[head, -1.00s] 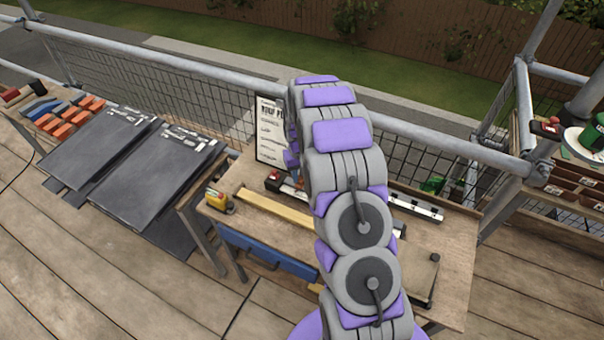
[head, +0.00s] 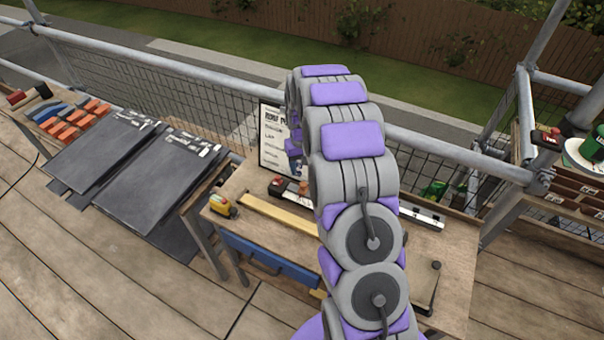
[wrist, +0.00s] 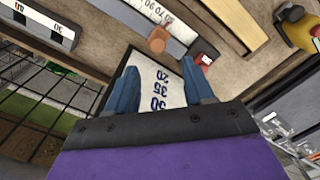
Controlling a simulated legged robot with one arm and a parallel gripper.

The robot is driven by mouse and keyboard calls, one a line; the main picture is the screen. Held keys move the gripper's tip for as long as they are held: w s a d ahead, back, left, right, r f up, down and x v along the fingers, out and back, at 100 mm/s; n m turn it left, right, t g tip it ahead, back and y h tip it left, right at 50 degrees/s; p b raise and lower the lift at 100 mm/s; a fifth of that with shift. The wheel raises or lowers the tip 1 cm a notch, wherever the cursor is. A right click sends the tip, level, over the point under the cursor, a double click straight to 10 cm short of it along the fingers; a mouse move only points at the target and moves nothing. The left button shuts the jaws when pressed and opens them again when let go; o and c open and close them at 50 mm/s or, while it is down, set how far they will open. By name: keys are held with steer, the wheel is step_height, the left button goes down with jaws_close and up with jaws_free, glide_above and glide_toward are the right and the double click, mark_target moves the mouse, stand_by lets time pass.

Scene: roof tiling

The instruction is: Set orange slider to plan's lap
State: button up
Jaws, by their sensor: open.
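The orange slider (wrist: 158,40) sits on the edge of a white scale strip (wrist: 172,27) with black numbers, seen in the wrist view. My gripper (wrist: 161,84) has two blue fingers spread apart with nothing between them, and the slider is beyond the fingertips. A white panel (wrist: 160,80) with larger numbers shows between the fingers. A red and black end block (wrist: 203,52) is right of the slider. In the head view, the plan (head: 271,140) stands upright at the bench's back edge, partly readable, its right side hidden by my arm. The gripper is mostly hidden there.
The wooden bench (head: 240,188) carries a yellow strip (head: 280,214), a yellow tool (head: 222,205) and a dark-edged board (head: 427,285). A blue drawer front (head: 268,258) is below. Dark tiles (head: 155,185) lie at left. A metal rail (head: 200,78) runs behind the bench.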

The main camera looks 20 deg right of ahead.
step_height(320, 180, up, 10)
steer(key=p, duration=0.1)
steer(key=shift+a, duration=0.1)
stand_by(0.5)
